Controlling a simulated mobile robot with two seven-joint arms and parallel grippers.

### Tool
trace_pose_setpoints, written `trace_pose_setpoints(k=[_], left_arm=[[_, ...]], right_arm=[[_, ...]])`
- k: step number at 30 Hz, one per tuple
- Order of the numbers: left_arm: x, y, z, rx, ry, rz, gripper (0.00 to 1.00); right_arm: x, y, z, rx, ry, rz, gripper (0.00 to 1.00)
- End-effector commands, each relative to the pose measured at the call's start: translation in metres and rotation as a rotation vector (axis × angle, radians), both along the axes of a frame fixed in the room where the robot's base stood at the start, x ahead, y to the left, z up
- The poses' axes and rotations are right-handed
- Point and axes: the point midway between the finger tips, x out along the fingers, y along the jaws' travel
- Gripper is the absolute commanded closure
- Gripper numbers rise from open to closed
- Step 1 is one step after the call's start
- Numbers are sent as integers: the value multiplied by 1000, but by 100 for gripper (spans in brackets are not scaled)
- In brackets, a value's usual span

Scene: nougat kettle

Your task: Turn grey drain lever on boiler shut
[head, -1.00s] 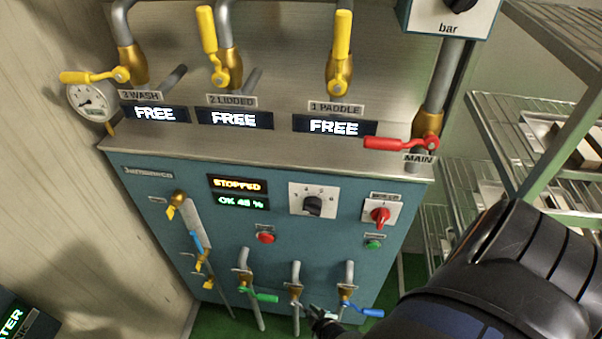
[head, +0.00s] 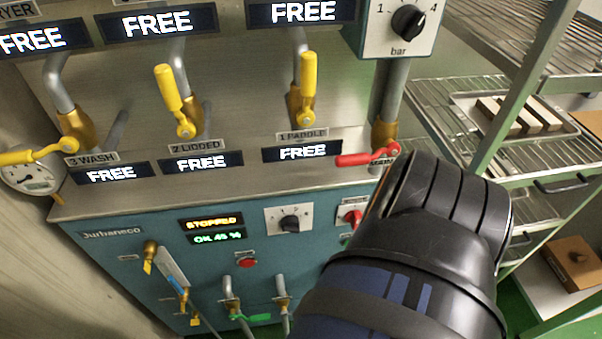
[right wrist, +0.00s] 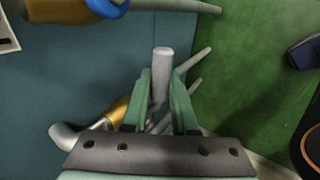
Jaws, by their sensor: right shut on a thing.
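The grey drain lever (right wrist: 163,58) shows in the right wrist view as a plain grey bar. My right gripper (right wrist: 160,78) has its two green fingers on either side of it and is shut on it. The lever's brass valve body (right wrist: 118,108) is just left of the fingers, joined to a grey pipe. The boiler (head: 140,275) is the blue-green cabinet in the head view. There my right arm covers its lower right, and the grey lever and my right gripper are hidden. My left gripper is in neither view.
A blue handle (right wrist: 108,6) on another valve is at the top of the right wrist view. A green-handled valve (head: 250,317) is left of the grey lever's pipe (head: 282,288). A red lever (head: 368,156) and wire shelves (head: 470,110) are near my right arm.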

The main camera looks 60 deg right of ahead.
Motion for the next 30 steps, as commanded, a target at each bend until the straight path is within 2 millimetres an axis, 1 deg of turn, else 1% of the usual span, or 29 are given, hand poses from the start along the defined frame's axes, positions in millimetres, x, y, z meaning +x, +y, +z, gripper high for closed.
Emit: trace_pose_setpoints(k=[1,6,21,22,24,30], left_arm=[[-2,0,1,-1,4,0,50],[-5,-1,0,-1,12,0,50],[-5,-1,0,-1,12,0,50],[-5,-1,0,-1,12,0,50],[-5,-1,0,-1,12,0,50],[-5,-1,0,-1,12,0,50]], right_arm=[[5,-7,4,-22,-3,-3,100],[5,-7,6,-40,24,0,100],[4,-6,7,-46,35,3,100],[4,-6,7,-46,35,3,71],[4,-6,6,-45,35,3,63],[3,-3,5,-40,38,3,62]])
